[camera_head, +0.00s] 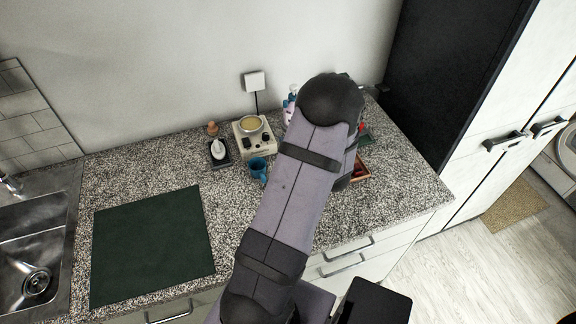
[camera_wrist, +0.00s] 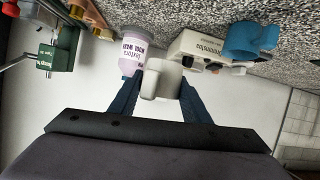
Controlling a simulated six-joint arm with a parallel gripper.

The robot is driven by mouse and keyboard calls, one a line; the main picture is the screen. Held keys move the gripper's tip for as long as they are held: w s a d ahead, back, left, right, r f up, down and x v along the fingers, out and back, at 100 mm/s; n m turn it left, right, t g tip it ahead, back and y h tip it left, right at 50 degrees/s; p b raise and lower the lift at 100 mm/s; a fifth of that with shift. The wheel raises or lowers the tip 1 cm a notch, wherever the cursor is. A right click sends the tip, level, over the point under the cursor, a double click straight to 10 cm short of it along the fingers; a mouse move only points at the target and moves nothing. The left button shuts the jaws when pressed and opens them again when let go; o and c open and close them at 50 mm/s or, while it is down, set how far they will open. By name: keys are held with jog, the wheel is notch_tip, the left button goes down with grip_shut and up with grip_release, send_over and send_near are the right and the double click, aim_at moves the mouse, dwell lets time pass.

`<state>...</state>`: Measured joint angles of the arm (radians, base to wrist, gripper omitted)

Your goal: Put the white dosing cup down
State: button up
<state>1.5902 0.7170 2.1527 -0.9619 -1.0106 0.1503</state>
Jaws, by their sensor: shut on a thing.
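The white dosing cup (camera_wrist: 162,80) is between the two blue fingers of my gripper (camera_wrist: 162,92) in the wrist view. My gripper is shut on it. The cup is close in front of the camera and overlaps the wool wash bottle and a white box in the picture. Whether it touches them or the counter I cannot tell. In the head view my arm hides both the gripper and the cup.
A lilac wool wash bottle (camera_wrist: 131,62), a white box device (camera_wrist: 188,43) and a blue mug (camera_wrist: 250,40) are near the cup in the wrist view. A green object (camera_wrist: 52,56) is at left. A dark green mat (camera_head: 150,245) lies on the speckled counter (camera_head: 400,185).

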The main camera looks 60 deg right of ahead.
jog(key=shift+w+a+r+n+y, duration=0.3)
jog(key=shift+w+a+r, duration=0.05)
jog(key=shift+w, duration=0.2)
jog(key=shift+w+a+r, duration=0.2)
jog(key=shift+w+r, duration=0.15)
jog(key=shift+f+p, duration=0.8)
jog(key=shift+f, duration=2.4)
jog(key=shift+f, duration=0.1)
jog(key=shift+f+p, duration=0.55)
jog(key=shift+f, duration=1.2)
jog(key=shift+f, duration=0.2)
jog(key=o, duration=1.1)
jog(key=shift+o, duration=0.2)
